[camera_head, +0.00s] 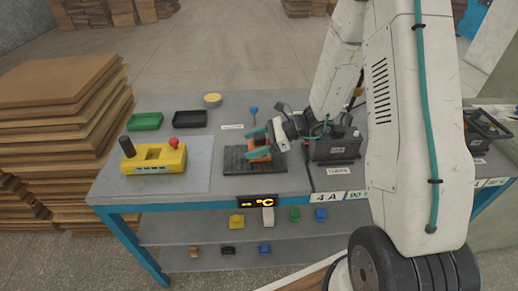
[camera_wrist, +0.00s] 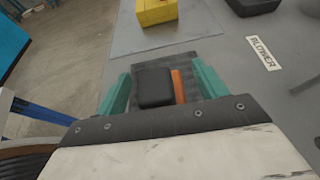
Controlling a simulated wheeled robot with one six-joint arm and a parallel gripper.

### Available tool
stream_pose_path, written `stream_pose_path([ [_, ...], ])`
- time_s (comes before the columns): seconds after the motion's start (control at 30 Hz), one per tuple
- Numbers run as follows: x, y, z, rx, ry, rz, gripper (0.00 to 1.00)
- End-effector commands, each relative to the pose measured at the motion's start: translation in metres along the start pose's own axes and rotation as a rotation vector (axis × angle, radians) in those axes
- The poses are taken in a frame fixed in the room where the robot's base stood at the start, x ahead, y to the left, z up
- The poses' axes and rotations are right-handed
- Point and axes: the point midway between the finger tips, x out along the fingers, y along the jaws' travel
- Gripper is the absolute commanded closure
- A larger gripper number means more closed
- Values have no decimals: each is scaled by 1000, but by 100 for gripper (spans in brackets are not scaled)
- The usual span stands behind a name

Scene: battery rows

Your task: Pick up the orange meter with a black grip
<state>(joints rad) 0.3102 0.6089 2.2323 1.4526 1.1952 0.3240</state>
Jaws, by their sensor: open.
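The orange meter (camera_head: 257,156) lies on a dark ribbed mat (camera_head: 234,160) on the grey table. In the wrist view its black grip (camera_wrist: 156,87) shows as a dark block with an orange strip beside it. My gripper (camera_head: 258,146), with teal fingers, is at the meter and hides part of it in the head view. In the wrist view my gripper (camera_wrist: 160,88) is open, one finger on each side of the meter, with visible gaps. I cannot tell how far down the fingers reach.
A yellow box (camera_head: 153,160) with a red knob stands left on the table. Green (camera_head: 146,121) and black (camera_head: 190,119) trays lie behind. A dark battery-like box (camera_head: 336,148) stands close right of my gripper. A lower shelf (camera_head: 190,232) holds several small coloured items.

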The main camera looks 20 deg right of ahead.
Motion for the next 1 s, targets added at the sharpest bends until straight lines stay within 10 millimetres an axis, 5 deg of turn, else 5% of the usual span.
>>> stream_pose_path([
  [0.13, 0, 0, 0, 0, 0, 0, 29],
  [0.33, 0, 0, 0, 0, 0, 0, 82],
  [0.73, -2, 0, 4, -2, 0, 0, 83],
  [1.0, -14, -1, 32, -5, -1, -2, 83],
])
